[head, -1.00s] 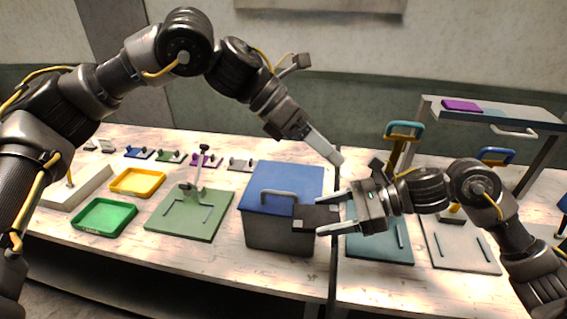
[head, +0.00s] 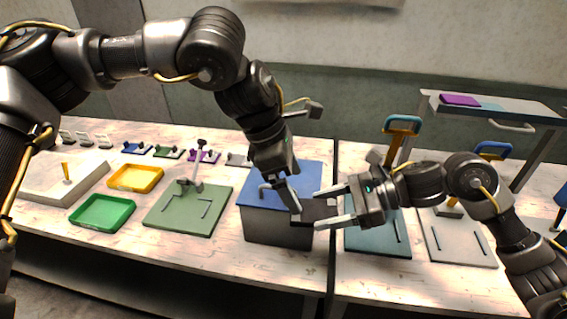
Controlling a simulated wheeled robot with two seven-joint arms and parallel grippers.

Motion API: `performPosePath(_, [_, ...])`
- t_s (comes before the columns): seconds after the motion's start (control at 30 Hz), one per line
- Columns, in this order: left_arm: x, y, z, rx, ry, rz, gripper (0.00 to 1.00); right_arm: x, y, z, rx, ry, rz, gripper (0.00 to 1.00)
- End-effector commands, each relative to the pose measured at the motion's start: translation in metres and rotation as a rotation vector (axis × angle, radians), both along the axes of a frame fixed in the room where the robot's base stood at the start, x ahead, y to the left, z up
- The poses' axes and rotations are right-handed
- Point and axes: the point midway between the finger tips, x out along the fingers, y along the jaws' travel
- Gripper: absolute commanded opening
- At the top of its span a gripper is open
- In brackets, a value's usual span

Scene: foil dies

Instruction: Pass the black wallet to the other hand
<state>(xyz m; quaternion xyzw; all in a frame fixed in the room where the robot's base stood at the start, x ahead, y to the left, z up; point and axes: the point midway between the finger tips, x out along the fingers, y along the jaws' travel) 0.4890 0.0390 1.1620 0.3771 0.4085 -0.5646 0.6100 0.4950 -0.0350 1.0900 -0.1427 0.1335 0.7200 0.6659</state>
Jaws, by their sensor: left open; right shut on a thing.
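The black wallet (head: 318,212) is a flat dark piece held out to the left by my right gripper (head: 322,209), between its two long grey fingers. The wallet is in front of the blue-lidded box (head: 281,236), above the table. My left gripper (head: 292,203) is open and points downward at the wallet's left end. Only one of its fingers shows clearly, so I cannot tell whether it touches the wallet or whether the wallet is between its fingers.
The blue-lidded box stands below both grippers. A green tray (head: 79,215), a yellow tray (head: 155,179) and a green base plate (head: 160,218) lie to the left. A teal plate (head: 375,246) and a grey plate (head: 470,254) lie to the right. A raised shelf (head: 528,108) stands at the back right.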

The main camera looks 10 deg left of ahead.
Motion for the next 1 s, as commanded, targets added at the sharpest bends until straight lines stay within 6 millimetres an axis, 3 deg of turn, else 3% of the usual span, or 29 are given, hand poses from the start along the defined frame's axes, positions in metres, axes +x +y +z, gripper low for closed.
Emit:
performPosePath(0.13, [0.000,-0.011,-0.026,0.002,0.004,-0.001,0.89,0.000,0.000,0.000,0.000,0.000,0.000,0.40])
performPosePath(0.33, [0.001,-0.021,-0.050,0.001,0.003,0.000,0.89,0.000,0.000,0.000,0.000,0.000,0.000,0.40])
performPosePath(0.8, [0.002,-0.025,-0.061,-0.001,0.000,0.001,0.89,0.000,0.000,0.000,0.000,0.000,0.000,0.40])
performPosePath(1.0, [0.002,-0.025,-0.060,-0.001,0.000,0.001,0.63,0.000,0.000,0.000,0.000,0.000,0.000,0.40])
